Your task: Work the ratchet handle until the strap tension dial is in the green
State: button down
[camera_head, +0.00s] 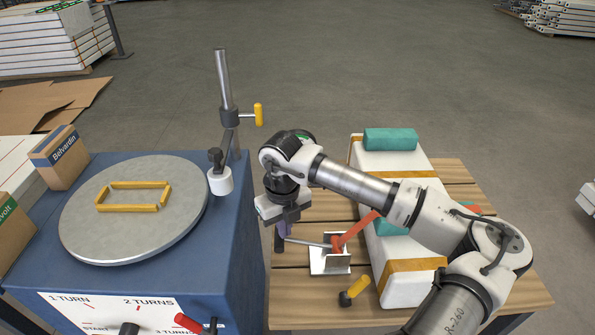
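The ratchet (337,243) is red-orange and sits on a small white bracket (330,263) on the slatted wooden deck. An orange strap (358,228) runs from the ratchet up and right to the white load. My gripper (281,236) points down at the handle's left end, with a dark finger against or just beside the purple grip. The other finger is not clear, so I cannot tell whether it is closed on the grip. I cannot make out the tension dial.
A long white load (401,160) with teal pads and tan bands lies on the wooden deck (457,182) beneath my arm. A yellow-handled knob (354,290) stands near the ratchet. Left is a blue bench (236,262) with a grey turntable (90,235) and an upright post (223,80).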

jog(key=shift+a+f+b, duration=0.2)
jog(key=shift+f+b, duration=0.5)
jog(key=shift+f, duration=0.3)
notch_tip(320, 180, up, 12)
jog(key=p, duration=0.5)
jog(key=shift+r+p, duration=0.2)
jog(key=shift+p, duration=0.2)
jog(key=f+m, duration=0.1)
jog(key=m, duration=0.1)
jog(key=d+f+m, duration=0.1)
jog(key=m, duration=0.1)
jog(key=d+f+m+p, duration=0.1)
jog(key=m, duration=0.1)
jog(key=shift+f, duration=0.35)
dwell(0.4)
jog(key=shift+f, duration=0.1)
dwell(1.8)
